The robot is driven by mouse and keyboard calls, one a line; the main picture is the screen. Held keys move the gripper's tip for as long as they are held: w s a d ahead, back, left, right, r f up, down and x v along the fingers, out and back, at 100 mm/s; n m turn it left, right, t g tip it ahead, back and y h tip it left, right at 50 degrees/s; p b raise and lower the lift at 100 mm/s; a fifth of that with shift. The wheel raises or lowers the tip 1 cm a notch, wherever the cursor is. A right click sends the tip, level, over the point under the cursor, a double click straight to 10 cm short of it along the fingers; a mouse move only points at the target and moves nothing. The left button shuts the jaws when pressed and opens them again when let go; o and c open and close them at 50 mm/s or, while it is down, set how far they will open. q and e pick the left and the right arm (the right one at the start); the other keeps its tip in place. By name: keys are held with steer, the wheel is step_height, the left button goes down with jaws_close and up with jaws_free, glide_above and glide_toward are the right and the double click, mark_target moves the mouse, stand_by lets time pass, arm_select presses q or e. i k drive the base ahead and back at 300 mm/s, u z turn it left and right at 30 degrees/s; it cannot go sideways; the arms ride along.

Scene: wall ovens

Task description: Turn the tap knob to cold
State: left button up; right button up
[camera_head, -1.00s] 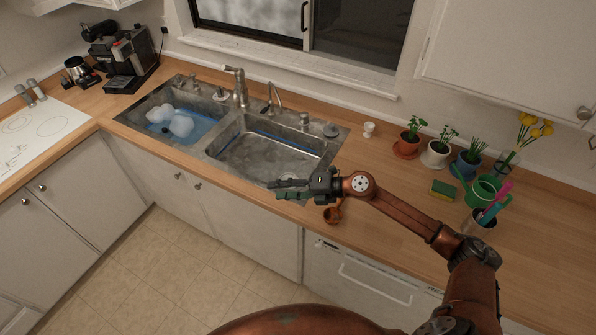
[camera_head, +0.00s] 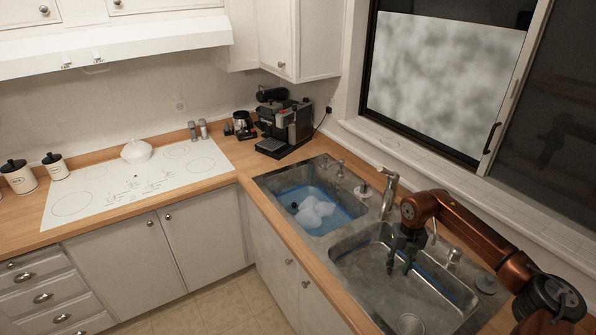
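The metal tap (camera_head: 388,195) stands upright on the back rim of the double sink, between the two basins. A small metal fitting (camera_head: 340,168) stands on the rim to its left, and another (camera_head: 453,256) to its right; I cannot tell which is the tap knob or how it is set. My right gripper (camera_head: 399,267) hangs over the right basin, just right of the tap, fingers pointing down. The fingers are apart with nothing visible between them. The gripper and forearm hide part of the rim behind. My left gripper is not in view.
The left basin (camera_head: 290,187) holds blue water and white foam. The right basin (camera_head: 375,290) looks empty. A coffee machine (camera_head: 290,125) stands left of the sink in the corner, and a white cooktop (camera_head: 110,192) lies further left. The window sill (camera_head: 440,160) runs behind my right arm.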

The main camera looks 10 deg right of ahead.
mark_target(364, 184)
steer(key=u, duration=0.5)
steer(key=i, duration=1.55)
steer(key=z, duration=0.65)
steer(key=i, duration=1.4)
steer(key=z, duration=0.9)
